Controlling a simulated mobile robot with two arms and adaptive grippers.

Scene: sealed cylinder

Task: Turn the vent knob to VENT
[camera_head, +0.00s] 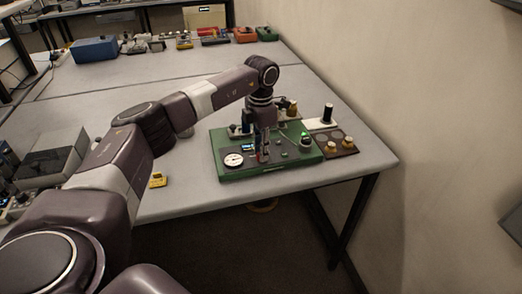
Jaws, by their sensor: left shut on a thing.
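The green panel (232,173) lies flat near the table's right front corner. It carries a round white dial (233,160), a small blue display and a grey round part (305,141) at its right. My left gripper (262,157) points straight down onto the middle of the panel. It is shut on what seems to be the vent knob, which the fingers hide almost wholly. The knob's setting and any VENT marking cannot be read. My right gripper is not in view.
Brown trays with brass-coloured pieces (346,142) and a white block with a black cylinder (327,113) stand right of and behind the panel. A yellow piece (157,180) lies left of it. A wall rises at right. Several devices line the far table edge.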

